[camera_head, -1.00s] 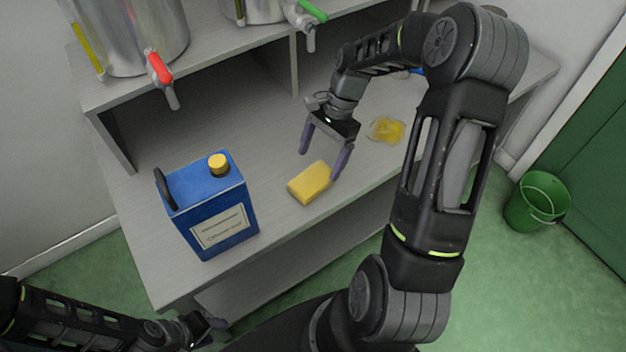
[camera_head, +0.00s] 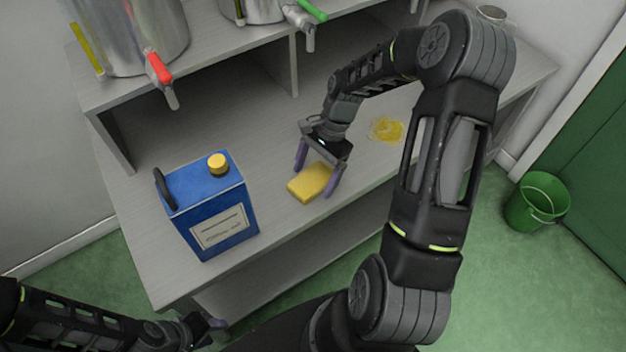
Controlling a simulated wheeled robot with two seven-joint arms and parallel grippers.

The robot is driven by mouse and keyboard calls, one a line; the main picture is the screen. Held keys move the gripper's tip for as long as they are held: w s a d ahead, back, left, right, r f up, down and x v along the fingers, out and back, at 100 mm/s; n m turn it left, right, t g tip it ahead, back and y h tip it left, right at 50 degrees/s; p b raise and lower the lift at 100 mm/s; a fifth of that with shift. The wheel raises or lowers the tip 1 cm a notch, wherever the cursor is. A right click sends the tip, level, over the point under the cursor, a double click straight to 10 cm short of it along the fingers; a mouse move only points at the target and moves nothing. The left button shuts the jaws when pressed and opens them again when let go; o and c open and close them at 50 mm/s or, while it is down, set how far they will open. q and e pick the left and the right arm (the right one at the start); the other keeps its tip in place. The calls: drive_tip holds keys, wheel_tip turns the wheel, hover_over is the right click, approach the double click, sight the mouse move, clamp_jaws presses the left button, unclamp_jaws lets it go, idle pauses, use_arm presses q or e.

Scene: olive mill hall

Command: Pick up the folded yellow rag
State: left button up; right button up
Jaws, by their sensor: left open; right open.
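The folded yellow rag (camera_head: 308,184) lies on the grey bench top, to the right of the blue can. My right gripper (camera_head: 315,180) is open and low over the rag. One purple finger is at the rag's far left side and the other at its right side. I cannot tell whether the fingers touch it. My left gripper (camera_head: 212,326) is open and empty at the bottom of the picture, below the bench's front edge.
A blue can (camera_head: 212,208) with a yellow cap stands left of the rag. A yellow oil puddle (camera_head: 385,130) lies to the right. Steel tanks (camera_head: 130,35) with taps stand on the raised shelf behind. A green bucket (camera_head: 537,203) is on the floor at right.

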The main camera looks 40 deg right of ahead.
drive_tip(key=shift+c, duration=0.4)
drive_tip(key=c, duration=1.4)
